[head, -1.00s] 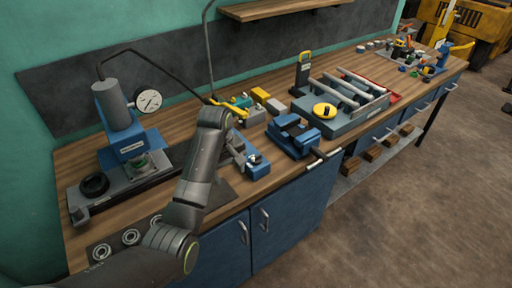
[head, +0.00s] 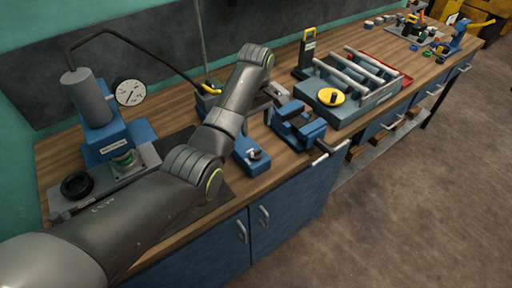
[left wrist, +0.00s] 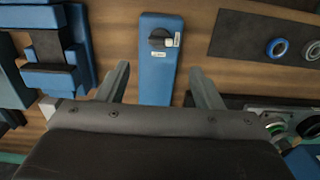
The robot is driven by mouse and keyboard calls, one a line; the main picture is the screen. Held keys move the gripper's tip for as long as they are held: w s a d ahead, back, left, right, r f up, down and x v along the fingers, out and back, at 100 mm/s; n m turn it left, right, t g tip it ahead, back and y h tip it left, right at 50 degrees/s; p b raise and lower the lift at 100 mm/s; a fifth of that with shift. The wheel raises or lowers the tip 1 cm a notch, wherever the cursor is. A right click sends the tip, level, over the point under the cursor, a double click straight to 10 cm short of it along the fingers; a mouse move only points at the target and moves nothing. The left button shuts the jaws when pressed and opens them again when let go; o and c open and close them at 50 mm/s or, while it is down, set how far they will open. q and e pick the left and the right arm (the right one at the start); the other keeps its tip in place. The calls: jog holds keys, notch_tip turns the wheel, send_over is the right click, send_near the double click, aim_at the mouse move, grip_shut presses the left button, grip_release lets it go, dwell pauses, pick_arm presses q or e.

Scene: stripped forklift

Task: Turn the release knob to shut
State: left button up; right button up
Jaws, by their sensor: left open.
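The release knob (left wrist: 158,40) is a small black round knob on a blue block (left wrist: 157,85), seen from above in the left wrist view. A light mark on the knob points right, and small white labels sit beside and below it; I cannot read them. In the head view the blue block (head: 247,163) lies on the bench just right of my left forearm. My left gripper (left wrist: 160,68) is open and empty, with one finger on each side of the block and the knob beyond the fingertips. My right gripper is not in view.
A blue vise (head: 300,125) stands right of the block. A grey tray with rods and a yellow disc (head: 331,97) is farther right. A blue press with a dial gauge (head: 130,92) stands at the left. Rings (left wrist: 312,50) lie on a dark mat.

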pick_arm(q)
send_over(256, 151)
notch_tip(256, 151, down, 6)
jog(key=shift+r+p, duration=0.15)
jog(key=shift+p, duration=0.25)
notch_tip(256, 151, down, 4)
jog(key=shift+r, duration=0.2)
jog(key=shift+f, duration=0.7)
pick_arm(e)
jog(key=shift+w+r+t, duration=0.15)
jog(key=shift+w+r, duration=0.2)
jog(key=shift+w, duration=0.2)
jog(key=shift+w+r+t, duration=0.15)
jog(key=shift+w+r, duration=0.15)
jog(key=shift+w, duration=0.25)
pick_arm(q)
jog(key=c, duration=1)
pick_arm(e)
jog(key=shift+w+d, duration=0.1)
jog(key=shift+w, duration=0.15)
